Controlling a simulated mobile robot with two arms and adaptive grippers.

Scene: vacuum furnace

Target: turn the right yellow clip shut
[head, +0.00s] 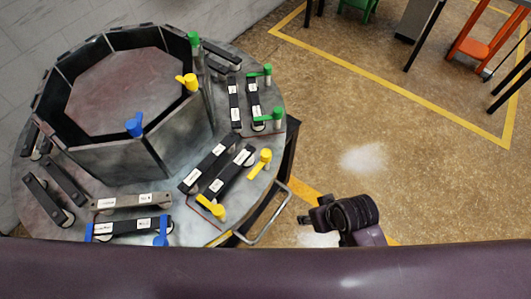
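The right yellow clip (262,161) stands near the rim of the round metal plate, beside the outer end of a labelled dark bar. Its handle sticks up at a slant. A second yellow clip (211,208) lies lower left, near the other end of the paired bars. A third yellow clip (188,82) sits on the octagonal wall. My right gripper (306,218) is dark and small in view, right of the plate's rim and apart from the clips. Its fingers are too small to tell open from shut. My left gripper is not in view.
The furnace plate (235,190) also carries green clips (268,117) and blue clips (134,125). A metal handle rail (268,222) curves out between the plate and my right gripper. Open floor lies right of the plate.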

